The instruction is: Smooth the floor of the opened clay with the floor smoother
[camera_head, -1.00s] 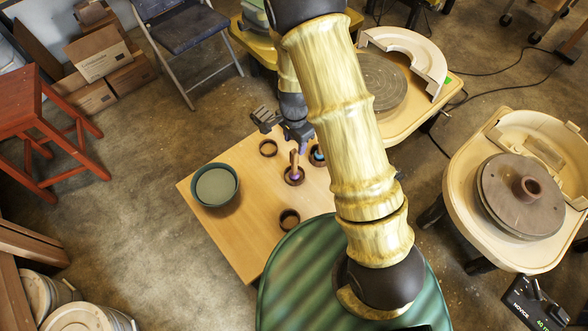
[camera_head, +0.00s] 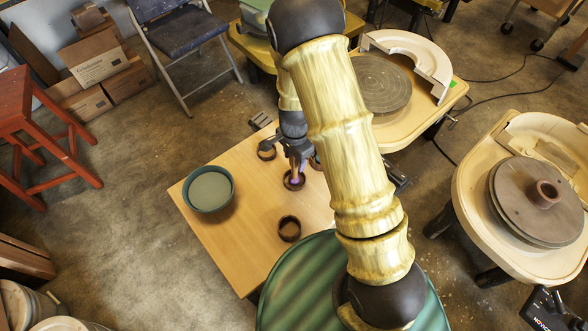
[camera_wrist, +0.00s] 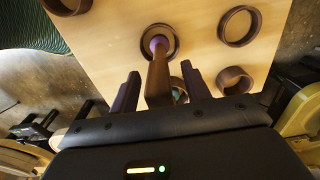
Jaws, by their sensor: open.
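The opened clay (camera_head: 543,193) is a small brown ring-like piece with a hole, at the middle of the wheel head (camera_head: 510,207) on the right. An upright tool with a brown handle and a purple part, seemingly the floor smoother (camera_wrist: 158,72), stands in a dark ring holder (camera_wrist: 172,33) on the wooden board. My gripper (camera_head: 296,160) is over that holder in the head view. In the wrist view my gripper (camera_wrist: 160,90) is open, with one finger on each side of the handle. I see no contact between fingers and handle.
The wooden board (camera_head: 235,240) carries several ring holders, one at the front (camera_head: 289,228), and a teal bowl (camera_head: 208,189) at its left. A second wheel (camera_head: 383,85) stands at the back. A red stool (camera_head: 40,140) and folding chair (camera_head: 180,30) are at the left.

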